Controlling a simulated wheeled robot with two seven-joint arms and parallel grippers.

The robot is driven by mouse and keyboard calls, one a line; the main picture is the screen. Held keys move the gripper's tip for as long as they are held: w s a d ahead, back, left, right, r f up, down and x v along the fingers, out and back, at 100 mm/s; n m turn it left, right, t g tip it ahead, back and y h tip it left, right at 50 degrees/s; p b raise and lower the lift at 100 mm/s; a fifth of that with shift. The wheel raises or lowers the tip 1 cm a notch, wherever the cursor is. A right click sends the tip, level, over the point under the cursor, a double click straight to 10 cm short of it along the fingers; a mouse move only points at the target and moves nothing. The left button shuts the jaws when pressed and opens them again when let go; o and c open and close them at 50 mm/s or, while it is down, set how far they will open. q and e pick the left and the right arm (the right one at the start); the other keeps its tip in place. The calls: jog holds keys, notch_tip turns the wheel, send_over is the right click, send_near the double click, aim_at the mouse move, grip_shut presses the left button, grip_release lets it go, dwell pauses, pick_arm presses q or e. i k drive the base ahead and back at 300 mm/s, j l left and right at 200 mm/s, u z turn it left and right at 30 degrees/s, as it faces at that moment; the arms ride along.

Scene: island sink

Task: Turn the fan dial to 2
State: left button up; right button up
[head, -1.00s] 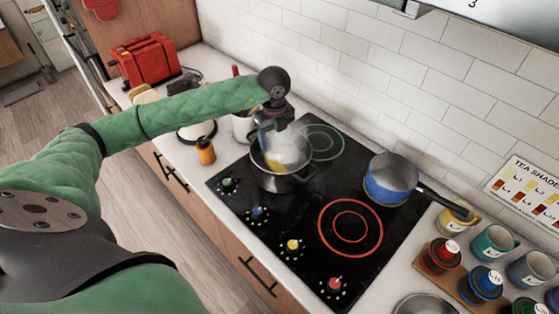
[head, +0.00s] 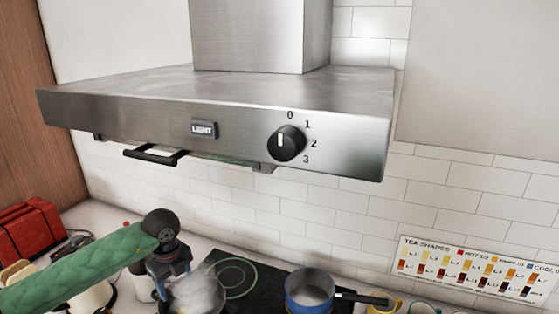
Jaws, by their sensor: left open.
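The fan dial (head: 289,145) is a round black knob on the front of the steel range hood (head: 110,112). The numbers 0, 1, 2 and 3 run from above it down its right side. My left gripper (head: 177,279) is low in the head view, below and to the left of the dial, over a steaming pot (head: 203,303). It is well apart from the dial and open; its fingertips are hard to make out against the steam. My right gripper is not in view.
A LIGHT button (head: 204,130) sits left of the dial. A black handle (head: 152,155) sticks out under the hood. A blue saucepan (head: 309,290) stands on the cooktop (head: 262,276). A tea shades chart (head: 478,268) is on the tiled wall. The space before the dial is clear.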

aim_at(288, 142)
jog(key=k+j, duration=0.25)
jog(key=k, duration=0.2)
jog(key=k+j, duration=0.2)
jog(key=k, duration=0.25)
jog(key=k+j, duration=0.25)
jog(key=k, duration=0.2)
